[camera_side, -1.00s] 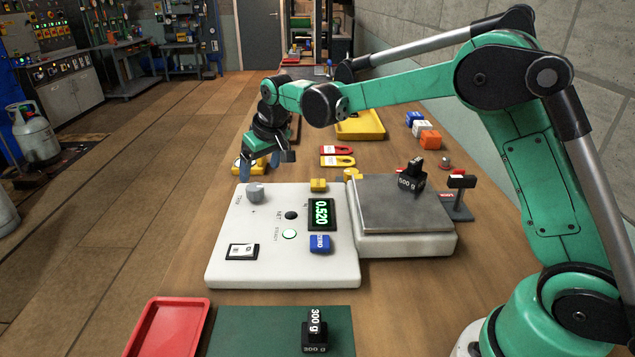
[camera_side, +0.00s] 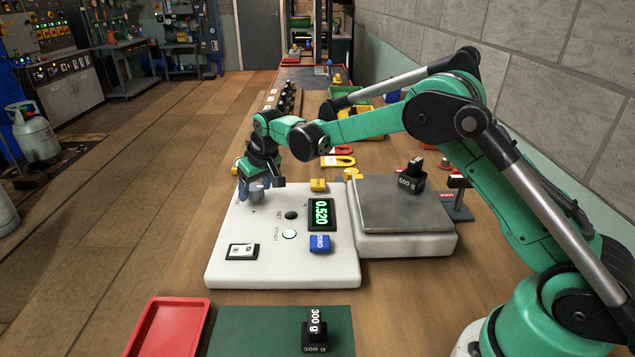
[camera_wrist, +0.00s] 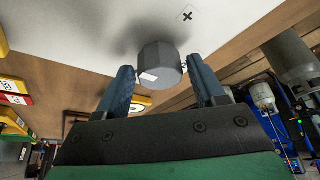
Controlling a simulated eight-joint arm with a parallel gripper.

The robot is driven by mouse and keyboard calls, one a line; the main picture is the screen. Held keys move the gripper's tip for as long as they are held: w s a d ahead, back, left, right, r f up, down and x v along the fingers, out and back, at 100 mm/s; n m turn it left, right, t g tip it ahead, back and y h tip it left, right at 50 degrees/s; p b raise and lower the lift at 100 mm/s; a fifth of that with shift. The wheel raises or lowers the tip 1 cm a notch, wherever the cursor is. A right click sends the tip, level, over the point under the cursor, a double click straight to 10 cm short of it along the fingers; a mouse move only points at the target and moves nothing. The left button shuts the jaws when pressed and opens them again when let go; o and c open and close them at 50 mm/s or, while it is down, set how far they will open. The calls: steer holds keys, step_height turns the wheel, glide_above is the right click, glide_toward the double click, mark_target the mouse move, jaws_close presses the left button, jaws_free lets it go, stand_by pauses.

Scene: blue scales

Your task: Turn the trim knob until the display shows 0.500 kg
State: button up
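The scale's white control box (camera_side: 280,262) stands on the bench. Its display (camera_side: 321,213) reads 0.520 in green. The grey trim knob (camera_wrist: 160,64) is at the box's far left corner; in the side view my gripper mostly covers it. My gripper (camera_side: 254,187) is at the knob from above. In the wrist view its two blue fingers (camera_wrist: 168,90) are apart, one on each side of the knob, with gaps showing, so it is open. A black 500 g weight (camera_side: 411,179) sits on the grey weighing plate (camera_side: 395,210).
A blue zero block (camera_side: 319,244) and a yellow block (camera_side: 318,185) are on the control box. In front lie a red tray (camera_side: 170,325) and a green mat (camera_side: 240,330) with a 300 g weight (camera_side: 314,330). Red and yellow tags (camera_side: 337,161) lie behind the box.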

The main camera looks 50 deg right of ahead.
jaws_close()
steer(key=shift+n, duration=0.4)
steer(key=n+y, duration=0.1)
steer(key=n, duration=0.1)
steer(key=shift+d+n, duration=0.1)
steer(key=shift+n, duration=0.3)
steer(key=n+g+y, duration=0.1)
steer(key=n+y, duration=0.1)
steer(key=n, duration=0.2)
steer(key=shift+n, duration=0.3)
steer(key=n+g+y, duration=0.1)
steer(key=n, duration=0.2)
steer(key=shift+w+d, duration=0.1)
steer(key=shift+n+g, duration=0.6)
steer(key=shift+n, duration=1.3)
